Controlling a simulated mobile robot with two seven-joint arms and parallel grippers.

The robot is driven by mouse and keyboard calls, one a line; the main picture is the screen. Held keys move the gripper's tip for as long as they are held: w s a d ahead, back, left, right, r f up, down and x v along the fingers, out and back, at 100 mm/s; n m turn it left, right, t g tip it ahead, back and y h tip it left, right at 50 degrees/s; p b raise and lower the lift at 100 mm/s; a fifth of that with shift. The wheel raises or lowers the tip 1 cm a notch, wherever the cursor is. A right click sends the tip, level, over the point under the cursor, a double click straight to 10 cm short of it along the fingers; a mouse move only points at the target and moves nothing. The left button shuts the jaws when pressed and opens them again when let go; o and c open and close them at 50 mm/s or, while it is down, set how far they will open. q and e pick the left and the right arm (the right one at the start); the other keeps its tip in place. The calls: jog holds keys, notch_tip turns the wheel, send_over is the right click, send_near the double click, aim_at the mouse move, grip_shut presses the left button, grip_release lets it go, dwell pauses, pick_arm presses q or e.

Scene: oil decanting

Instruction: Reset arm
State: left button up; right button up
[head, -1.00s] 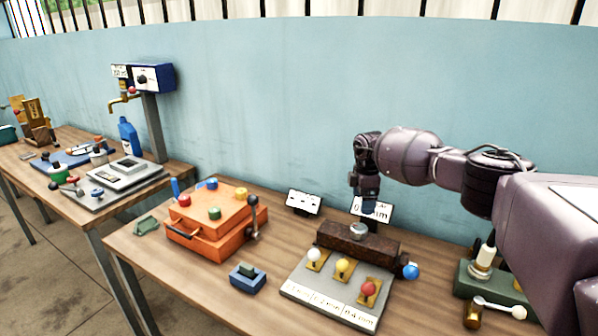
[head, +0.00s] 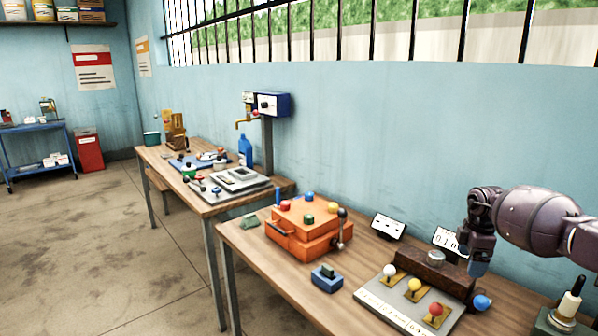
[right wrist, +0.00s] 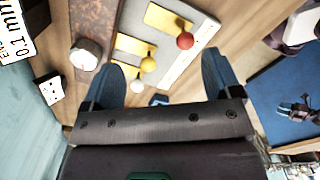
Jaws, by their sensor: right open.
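My right gripper (head: 478,268) hangs over the right end of the dark brown block fixture (head: 425,268) on the near bench. In the right wrist view its two dark blue fingers (right wrist: 160,78) are spread apart with nothing held between them. A grey plate (head: 380,290) in front of the block carries white, yellow and red ball-topped levers. The red ball (right wrist: 185,41) and a yellow ball (right wrist: 148,64) show beyond the fingertips in the right wrist view. My left gripper is not in view.
An orange box (head: 300,243) with coloured knobs stands left of the fixture, with a small blue block (head: 327,279) in front. A round metal button (head: 437,257) tops the brown block, and a blue ball (head: 483,302) is at its right end. A second bench stands farther left.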

jog(key=w+a+r+n+t+y, duration=0.3)
jog(key=w+a+n, duration=0.1)
jog(key=a, duration=0.4)
jog(key=w+a+r+n+t+y, duration=0.3)
jog(key=w+a+n, duration=0.15)
jog(key=a, duration=0.35)
jog(key=s+a+r+t+y, duration=0.1)
jog(key=s+a+t+y, duration=0.25)
jog(key=a, duration=0.45)
jog(key=s+a+r+t+y, duration=0.1)
jog(key=s+a+t+y, duration=0.2)
jog(key=a, duration=0.6)
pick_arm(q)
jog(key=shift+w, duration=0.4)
pick_arm(e)
jog(key=s+d+f+m+h, duration=0.4)
jog(key=s+f+m, duration=0.3)
jog(key=s+f, duration=0.3)
jog(key=s+d+f+m+h, duration=0.4)
jog(key=s+d+f+m, duration=0.3)
jog(key=s, duration=1)
jog(key=s+d+f+m+h, duration=0.4)
jog(key=s+f+m, duration=0.4)
jog(key=s+f, duration=0.5)
jog(key=shift+s+d+f+m+g+h, duration=0.25)
jog(key=shift+d+m+g+h, duration=0.15)
jog(key=shift+d, duration=0.4)
